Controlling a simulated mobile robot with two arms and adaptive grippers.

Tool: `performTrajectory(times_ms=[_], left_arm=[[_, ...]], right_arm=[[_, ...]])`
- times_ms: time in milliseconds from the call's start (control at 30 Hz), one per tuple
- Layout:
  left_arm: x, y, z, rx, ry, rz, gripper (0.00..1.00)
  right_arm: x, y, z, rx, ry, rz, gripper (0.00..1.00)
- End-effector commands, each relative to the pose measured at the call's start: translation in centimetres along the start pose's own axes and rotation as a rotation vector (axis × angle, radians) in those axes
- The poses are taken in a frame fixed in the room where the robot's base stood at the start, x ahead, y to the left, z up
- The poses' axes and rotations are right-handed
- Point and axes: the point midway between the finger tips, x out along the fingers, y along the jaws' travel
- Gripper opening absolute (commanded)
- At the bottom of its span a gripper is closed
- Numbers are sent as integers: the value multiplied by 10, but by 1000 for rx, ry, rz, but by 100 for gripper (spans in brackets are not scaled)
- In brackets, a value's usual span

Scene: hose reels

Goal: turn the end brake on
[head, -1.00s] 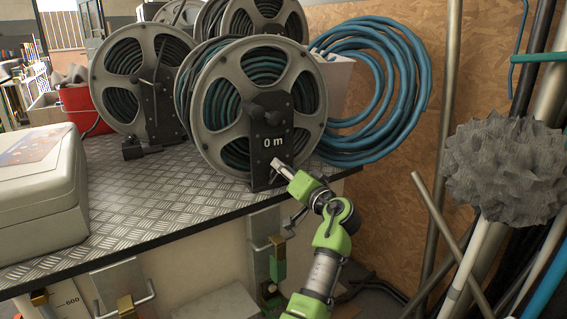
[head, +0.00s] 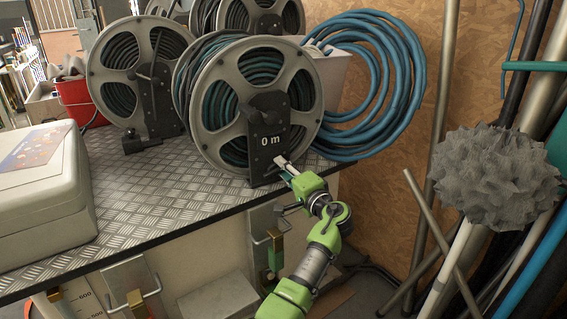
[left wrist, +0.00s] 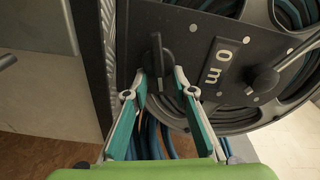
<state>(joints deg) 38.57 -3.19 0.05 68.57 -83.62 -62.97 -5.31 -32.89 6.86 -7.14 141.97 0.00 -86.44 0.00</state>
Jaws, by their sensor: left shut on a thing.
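The front hose reel (head: 250,95) is a grey spoked wheel with dark green hose, standing on the metal-topped bench. Its black end plate (head: 262,160) carries a white "0 m" label, which also shows sideways in the left wrist view (left wrist: 220,62). My left gripper (head: 281,161) is at the lower right of the plate. In the left wrist view its fingertips (left wrist: 163,73) are closed on the lever's end, one on each side. My right gripper is in neither view.
A second reel (head: 135,80) stands to the left, with more behind. A blue hose coil (head: 405,85) hangs on the board wall at right. A beige case (head: 45,190) lies on the bench's left. Pipes and a grey spiky ball (head: 500,175) crowd the right side.

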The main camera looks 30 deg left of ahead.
Motion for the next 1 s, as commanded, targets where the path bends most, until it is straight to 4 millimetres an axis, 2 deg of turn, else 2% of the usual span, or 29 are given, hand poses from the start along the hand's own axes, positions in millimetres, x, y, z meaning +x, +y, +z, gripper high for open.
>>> performTrajectory(times_ms=[33,67,533,733,1000], left_arm=[[1,2,4,33,-10,6,3],[1,2,3,49,-10,6,3],[1,8,5,236,-9,6,3],[0,9,5,260,-9,6,3],[1,9,5,264,-10,6,3]], right_arm=[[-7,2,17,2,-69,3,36],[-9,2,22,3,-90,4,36],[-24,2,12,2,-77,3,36],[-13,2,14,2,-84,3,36],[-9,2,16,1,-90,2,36]])
